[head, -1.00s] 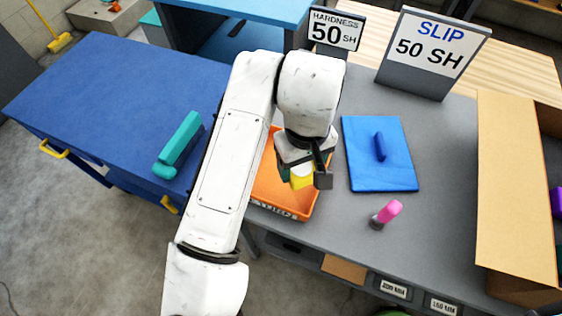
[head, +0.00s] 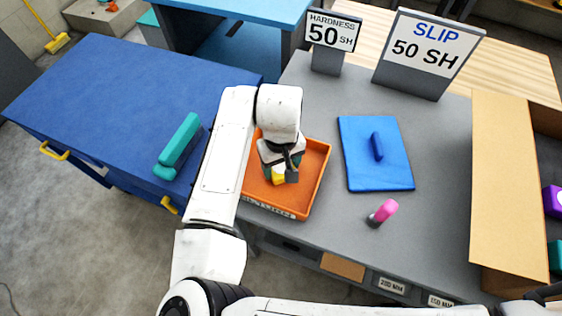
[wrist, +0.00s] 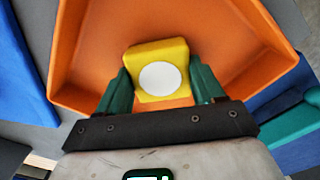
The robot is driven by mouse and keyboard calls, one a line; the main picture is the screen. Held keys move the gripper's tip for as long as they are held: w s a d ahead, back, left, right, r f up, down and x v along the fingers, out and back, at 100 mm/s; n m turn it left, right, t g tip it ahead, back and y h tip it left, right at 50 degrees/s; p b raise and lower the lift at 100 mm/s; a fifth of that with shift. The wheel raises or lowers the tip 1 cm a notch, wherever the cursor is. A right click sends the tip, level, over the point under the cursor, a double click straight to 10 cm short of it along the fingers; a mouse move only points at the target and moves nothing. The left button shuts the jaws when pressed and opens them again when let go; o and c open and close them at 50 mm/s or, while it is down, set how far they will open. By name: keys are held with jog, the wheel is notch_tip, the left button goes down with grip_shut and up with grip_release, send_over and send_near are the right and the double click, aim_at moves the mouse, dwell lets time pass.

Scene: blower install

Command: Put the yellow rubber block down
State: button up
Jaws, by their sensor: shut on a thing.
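The yellow rubber block (head: 278,178) is held between the green fingers of my gripper (head: 281,172). In the wrist view the block (wrist: 152,58), with a round white spot on its face, sits between the two fingers of my gripper (wrist: 160,84). The block is over the orange tray (head: 320,170), inside its outline. The tray's floor also fills most of the wrist view (wrist: 235,45). I cannot tell whether the block touches the tray's floor. My wrist hides part of the tray's back.
Right of the tray lie a blue board with a handle (head: 360,160) and a pink-topped object (head: 386,211). A cardboard box (head: 510,190) stands at the far right. A teal handled block (head: 178,148) lies on the blue cabinet (head: 110,90). Signs (head: 428,50) stand behind.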

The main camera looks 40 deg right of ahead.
aim_at(281, 166)
jog(key=o, duration=1.1)
jog(key=shift+f, duration=0.1)
jog(key=shift+o, duration=0.2)
notch_tip(281, 166, up, 12)
jog(key=shift+b, duration=0.4)
